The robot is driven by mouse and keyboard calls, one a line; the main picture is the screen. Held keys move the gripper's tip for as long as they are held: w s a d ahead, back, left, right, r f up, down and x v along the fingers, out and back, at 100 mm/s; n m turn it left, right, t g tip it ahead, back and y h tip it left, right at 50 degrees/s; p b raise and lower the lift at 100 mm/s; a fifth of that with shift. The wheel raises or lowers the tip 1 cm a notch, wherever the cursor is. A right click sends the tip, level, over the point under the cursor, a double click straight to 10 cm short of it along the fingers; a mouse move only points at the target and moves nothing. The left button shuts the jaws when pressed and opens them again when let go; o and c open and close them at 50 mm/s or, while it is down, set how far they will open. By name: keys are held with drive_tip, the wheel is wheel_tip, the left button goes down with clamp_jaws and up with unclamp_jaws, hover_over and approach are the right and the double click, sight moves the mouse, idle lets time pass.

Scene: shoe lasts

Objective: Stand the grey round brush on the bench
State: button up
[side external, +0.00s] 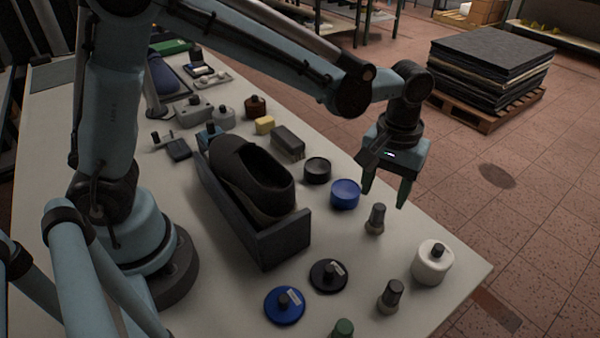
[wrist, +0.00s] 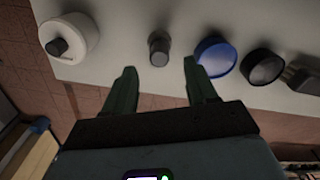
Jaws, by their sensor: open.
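A small grey round piece with a darker knob (side external: 376,218), which looks like the grey round brush, stands upright on the bench near its right edge. It also shows in the wrist view (wrist: 159,48), just beyond the fingertips and roughly centred between them. A similar grey piece (side external: 391,296) stands nearer the camera; I cannot tell for certain which is the brush. My gripper (side external: 384,198) is open and empty, with its fingers pointing down above and beside the first grey piece. Its two green fingers also show in the wrist view (wrist: 159,68), apart from the piece.
A blue round tin (side external: 345,194) and a black one (side external: 317,171) stand close by. A white round container (side external: 432,263) is near the bench corner. A dark shoe (side external: 252,175) sits in a grey box (side external: 285,240). Blue (side external: 284,306) and black (side external: 328,276) discs lie in front.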

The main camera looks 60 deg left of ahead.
sight(380, 205)
wheel_tip(380, 205, up, 6)
drive_tip(key=s+a+m+t, duration=0.4)
drive_tip(key=s+a+t, duration=0.3)
drive_tip(key=a, duration=0.8)
drive_tip(key=s, duration=0.3)
drive_tip(key=shift+r, duration=0.15)
